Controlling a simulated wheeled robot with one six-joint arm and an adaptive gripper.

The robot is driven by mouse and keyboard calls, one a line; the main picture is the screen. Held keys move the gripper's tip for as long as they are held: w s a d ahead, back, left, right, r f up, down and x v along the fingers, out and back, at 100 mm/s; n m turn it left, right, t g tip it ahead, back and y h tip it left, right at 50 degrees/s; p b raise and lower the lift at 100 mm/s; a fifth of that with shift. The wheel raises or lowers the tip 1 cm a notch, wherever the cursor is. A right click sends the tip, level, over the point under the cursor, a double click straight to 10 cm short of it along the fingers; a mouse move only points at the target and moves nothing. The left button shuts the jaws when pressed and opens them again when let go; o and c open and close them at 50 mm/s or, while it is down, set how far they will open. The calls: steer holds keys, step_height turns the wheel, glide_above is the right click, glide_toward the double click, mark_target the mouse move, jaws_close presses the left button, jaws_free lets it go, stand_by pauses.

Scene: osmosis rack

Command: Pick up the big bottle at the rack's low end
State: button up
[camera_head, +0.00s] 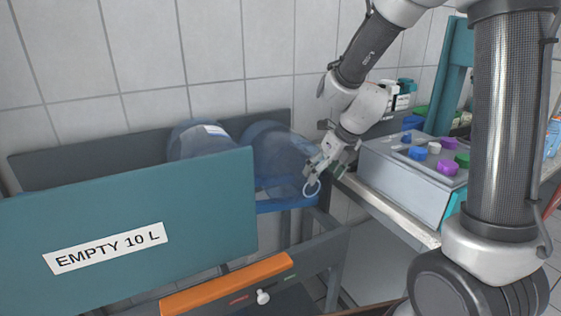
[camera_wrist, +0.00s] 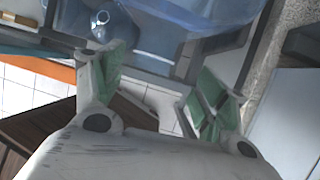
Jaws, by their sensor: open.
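A big clear blue bottle (camera_head: 275,150) lies in the rack (camera_head: 130,215) at its right end, beside my gripper. It also shows at the top of the wrist view (camera_wrist: 205,12). My gripper (camera_head: 322,172) is open beside the bottle's right side. In the wrist view, the gap between the green-padded fingers (camera_wrist: 162,82) holds nothing. A pale ring (camera_head: 312,188) shows just below the fingers; I cannot tell what it belongs to. A second clear bottle (camera_head: 195,140) lies farther left, partly hidden by the teal front panel.
The teal panel labelled "EMPTY 10 L" (camera_head: 105,250) closes off the rack's front left. An orange bar (camera_head: 225,285) and white knob (camera_head: 263,297) sit below. A grey box with coloured caps (camera_head: 410,180) stands on the bench right of my gripper. A tiled wall is behind.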

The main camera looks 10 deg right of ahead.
mark_target(312, 189)
steer(key=shift+m, duration=0.3)
steer(key=x, duration=0.8)
steer(key=shift+s+a, duration=0.3)
steer(key=shift+a, duration=0.05)
steer(key=shift+r, duration=0.1)
steer(key=shift+c, duration=0.4)
steer(key=c, duration=1.4)
